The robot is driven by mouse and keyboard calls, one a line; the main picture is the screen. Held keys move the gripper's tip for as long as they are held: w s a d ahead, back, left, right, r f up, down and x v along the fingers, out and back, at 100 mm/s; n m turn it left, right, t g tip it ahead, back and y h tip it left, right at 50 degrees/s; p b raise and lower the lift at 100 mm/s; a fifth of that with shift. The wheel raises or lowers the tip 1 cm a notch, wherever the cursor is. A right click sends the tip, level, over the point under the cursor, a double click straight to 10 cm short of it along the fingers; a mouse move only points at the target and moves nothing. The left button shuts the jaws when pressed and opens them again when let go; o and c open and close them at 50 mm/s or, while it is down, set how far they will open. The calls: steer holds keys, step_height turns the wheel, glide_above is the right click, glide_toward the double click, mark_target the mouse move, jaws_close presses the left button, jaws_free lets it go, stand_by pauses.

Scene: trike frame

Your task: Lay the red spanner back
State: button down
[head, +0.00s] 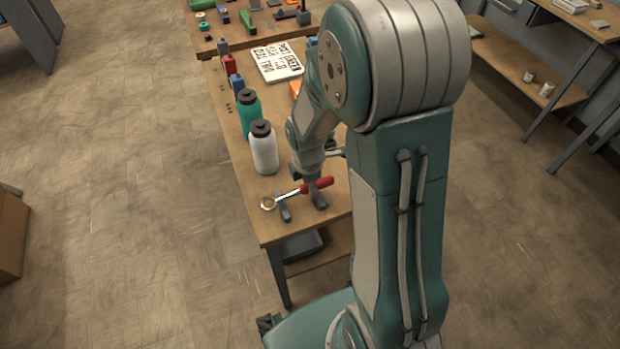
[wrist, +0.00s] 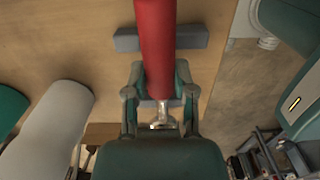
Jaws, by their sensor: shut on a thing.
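The red spanner (head: 317,185) has a red handle and a bright metal shank with a ring end, which points left in the head view. It lies over two grey rests, the left one (head: 284,208) and the right one (head: 317,197), near the table's front edge. I cannot tell whether it touches them. My gripper (wrist: 159,78) is shut on the spanner, with a finger on each side where the red handle (wrist: 156,35) meets the shank. In the head view my wrist hides part of the gripper.
A white bottle (head: 264,150) and a teal bottle (head: 248,112) stand close behind the rests on the wooden table (head: 265,223). A printed white sign (head: 278,62) and small blue and red items lie farther back.

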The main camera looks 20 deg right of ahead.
steer(key=shift+f, duration=0.4)
steer(key=shift+c, duration=1.8)
jaws_free()
step_height(320, 180, up, 12)
steer(key=shift+a, duration=0.25)
steer(key=shift+f, duration=0.1)
